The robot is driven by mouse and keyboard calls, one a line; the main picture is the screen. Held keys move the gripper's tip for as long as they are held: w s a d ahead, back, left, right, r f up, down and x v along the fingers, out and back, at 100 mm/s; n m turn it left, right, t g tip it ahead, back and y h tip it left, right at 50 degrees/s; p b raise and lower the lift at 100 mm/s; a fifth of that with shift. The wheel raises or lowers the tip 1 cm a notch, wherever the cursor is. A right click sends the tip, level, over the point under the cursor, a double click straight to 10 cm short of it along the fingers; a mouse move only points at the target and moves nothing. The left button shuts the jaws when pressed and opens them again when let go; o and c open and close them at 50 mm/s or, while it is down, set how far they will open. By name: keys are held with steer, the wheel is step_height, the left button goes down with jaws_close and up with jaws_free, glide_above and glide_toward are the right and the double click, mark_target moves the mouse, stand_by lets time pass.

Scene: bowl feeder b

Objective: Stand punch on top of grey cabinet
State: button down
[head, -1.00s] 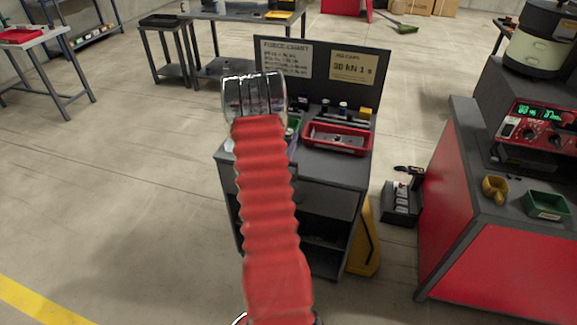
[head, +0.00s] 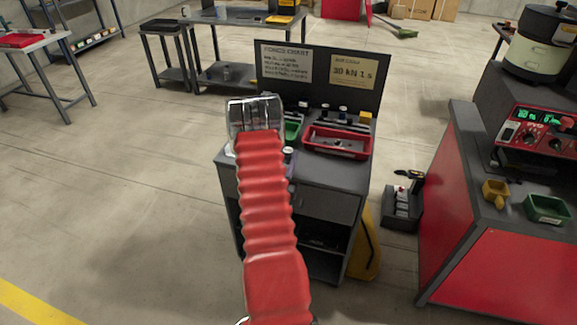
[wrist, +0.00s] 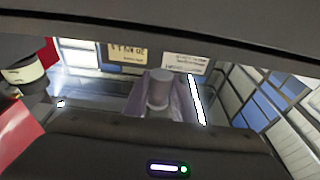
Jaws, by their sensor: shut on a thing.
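The grey cabinet (head: 328,204) stands ahead of me in the head view, with a dark top, a drawer and an open shelf below. My red arm crosses its left side, and the wrist hides my gripper in this view. In the wrist view, my gripper (wrist: 160,97) is shut on a pale grey cylinder, which I take as the punch (wrist: 158,86). The punch's lower end is not shown, so I cannot tell whether it touches the cabinet. A small pale-topped piece (head: 288,153) shows just right of my arm in the head view; I cannot tell what it is.
A red tray (head: 337,143) and a partly hidden green bin (head: 292,131) are on the cabinet top, with several small pieces behind. A dark sign board (head: 345,95) rises at its back. The front right of the top is clear. A red bench (head: 500,262) stands right.

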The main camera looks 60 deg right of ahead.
steer(key=shift+f, duration=2)
steer(key=c, duration=1.5)
jaws_free()
steer(key=shift+f, duration=0.1)
steer(key=shift+o, duration=0.2)
steer(key=v, duration=1.2)
